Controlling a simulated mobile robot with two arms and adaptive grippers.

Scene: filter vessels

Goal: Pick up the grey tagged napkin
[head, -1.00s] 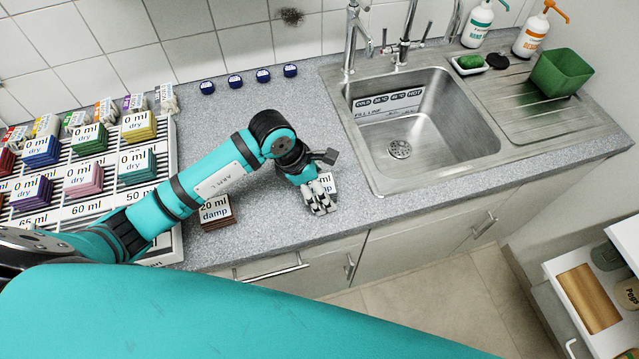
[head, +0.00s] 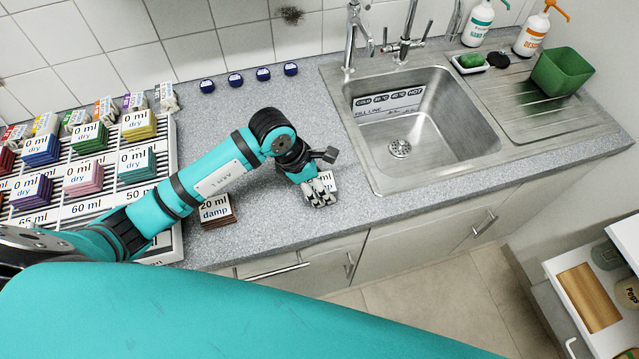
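My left gripper (head: 320,199) points down at the counter just left of the sink, over a tagged item. Only part of that item's white tag (head: 327,179), ending in "ml", shows beside the fingers. The item's cloth is mostly hidden under the gripper, so I cannot tell its colour or whether it is the grey napkin. The fingers are small and bunched in view, and I cannot tell whether they are open or closed on it. My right gripper is not in view.
A brown stack tagged "20 ml damp" (head: 217,212) lies left of the gripper near the counter's front edge. A ribbed rack (head: 110,175) with tagged coloured stacks is at left. The sink (head: 425,120) is at right.

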